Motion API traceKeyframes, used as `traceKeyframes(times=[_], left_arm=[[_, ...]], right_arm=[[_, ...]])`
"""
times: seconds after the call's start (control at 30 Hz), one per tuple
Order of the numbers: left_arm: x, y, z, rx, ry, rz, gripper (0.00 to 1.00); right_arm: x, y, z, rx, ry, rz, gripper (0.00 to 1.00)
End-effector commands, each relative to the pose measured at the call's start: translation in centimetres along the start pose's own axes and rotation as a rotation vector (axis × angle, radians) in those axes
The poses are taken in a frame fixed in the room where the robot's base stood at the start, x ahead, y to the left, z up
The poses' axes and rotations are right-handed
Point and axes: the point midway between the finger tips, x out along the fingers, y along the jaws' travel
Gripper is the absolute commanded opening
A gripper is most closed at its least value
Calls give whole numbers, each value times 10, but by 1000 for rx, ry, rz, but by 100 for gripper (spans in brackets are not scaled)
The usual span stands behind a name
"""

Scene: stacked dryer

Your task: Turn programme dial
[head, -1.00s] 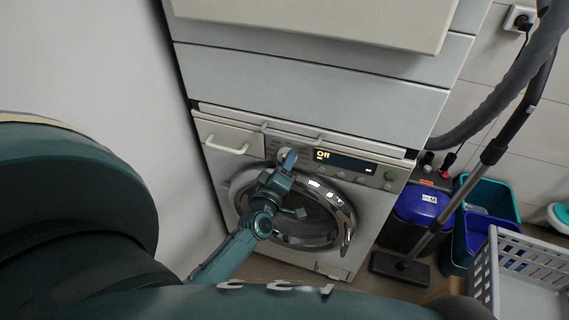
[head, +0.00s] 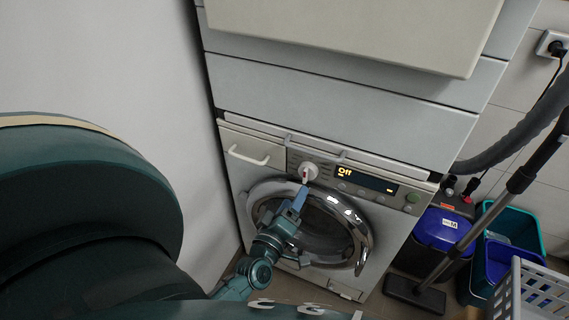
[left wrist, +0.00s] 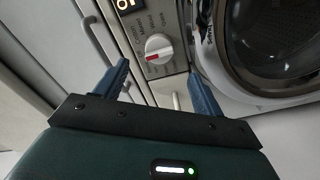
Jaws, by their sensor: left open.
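The programme dial (head: 308,171) is a round white knob with a red mark on the washer's control panel, left of a display (head: 366,178) reading "Off". In the left wrist view the dial (left wrist: 158,49) sits ahead of and between my left gripper's two blue fingers, with printed programme names around it. My left gripper (left wrist: 163,82) is open and apart from the dial. In the head view the left gripper (head: 300,197) is just below the dial, in front of the round door (head: 330,225). My right gripper is not in view.
A drawer handle (head: 248,156) is left of the dial. The chrome-rimmed door bulges out below the panel. A white wall stands close on the left. A blue bin (head: 441,228), a vacuum hose and a grey basket (head: 535,290) are at the right.

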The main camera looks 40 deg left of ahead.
Motion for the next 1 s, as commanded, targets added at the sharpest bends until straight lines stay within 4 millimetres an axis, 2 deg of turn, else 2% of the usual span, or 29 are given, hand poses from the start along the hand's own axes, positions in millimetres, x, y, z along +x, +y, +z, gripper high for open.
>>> traceKeyframes(times=[0.03, 0.1, 0.3, 0.9, 1.0], left_arm=[[-12, -2, 1, 1, -2, -3, 69], [-24, -1, 0, 1, -1, -2, 69], [-44, 0, 0, 0, 0, 0, 69], [-47, 0, 0, 1, 0, 1, 69], [-48, 8, 4, 39, -38, 9, 69]], right_arm=[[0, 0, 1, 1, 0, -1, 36], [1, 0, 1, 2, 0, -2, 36], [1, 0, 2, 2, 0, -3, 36], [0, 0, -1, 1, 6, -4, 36], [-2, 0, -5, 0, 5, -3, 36]])
